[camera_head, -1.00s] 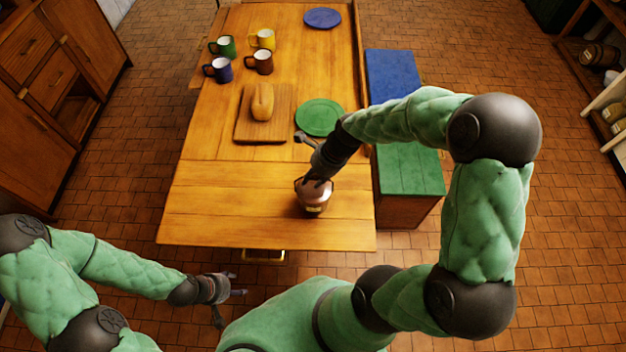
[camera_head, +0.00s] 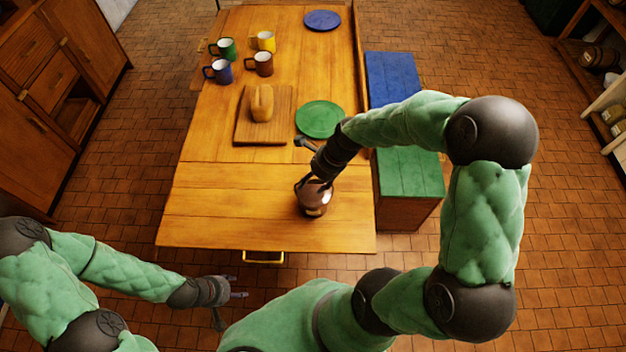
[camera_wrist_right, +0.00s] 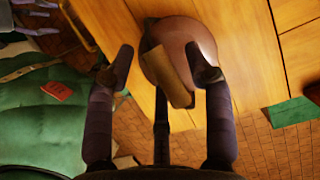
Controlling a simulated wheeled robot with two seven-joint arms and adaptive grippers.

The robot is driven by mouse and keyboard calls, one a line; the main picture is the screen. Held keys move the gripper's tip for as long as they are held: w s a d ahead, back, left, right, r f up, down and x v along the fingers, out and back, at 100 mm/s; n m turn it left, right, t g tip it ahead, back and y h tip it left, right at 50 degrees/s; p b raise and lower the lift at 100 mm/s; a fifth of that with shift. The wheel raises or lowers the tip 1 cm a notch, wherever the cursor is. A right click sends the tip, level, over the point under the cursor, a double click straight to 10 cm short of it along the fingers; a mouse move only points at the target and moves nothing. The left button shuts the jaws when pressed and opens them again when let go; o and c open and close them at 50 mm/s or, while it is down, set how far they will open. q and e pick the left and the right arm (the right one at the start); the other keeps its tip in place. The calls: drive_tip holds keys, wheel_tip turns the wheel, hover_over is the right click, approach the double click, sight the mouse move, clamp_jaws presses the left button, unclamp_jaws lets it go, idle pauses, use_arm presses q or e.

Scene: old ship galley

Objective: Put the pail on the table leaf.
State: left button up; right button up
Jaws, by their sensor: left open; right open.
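The pail (camera_head: 313,203) is a small copper-brown vessel with a pale label, standing on the near part of the table, which looks like the table leaf (camera_head: 230,215). My right gripper (camera_head: 316,181) is at the top of the pail. In the right wrist view its fingers (camera_wrist_right: 165,75) are open on either side of the pail (camera_wrist_right: 188,45), with a tan strip, perhaps the label or handle, between them. I cannot tell whether a finger touches it. My left gripper (camera_head: 236,287) is open and empty, low in front of the table's near edge.
A green plate (camera_head: 319,119), a board (camera_head: 250,136) with a loaf (camera_head: 262,103), several mugs (camera_head: 219,71) and a blue plate (camera_head: 322,20) lie farther back. Green (camera_head: 408,170) and blue (camera_head: 392,77) bench tops stand right of the table. The leaf's left side is clear.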

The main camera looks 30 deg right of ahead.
drive_tip(key=p+v, duration=0.3)
drive_tip(key=v, duration=0.9)
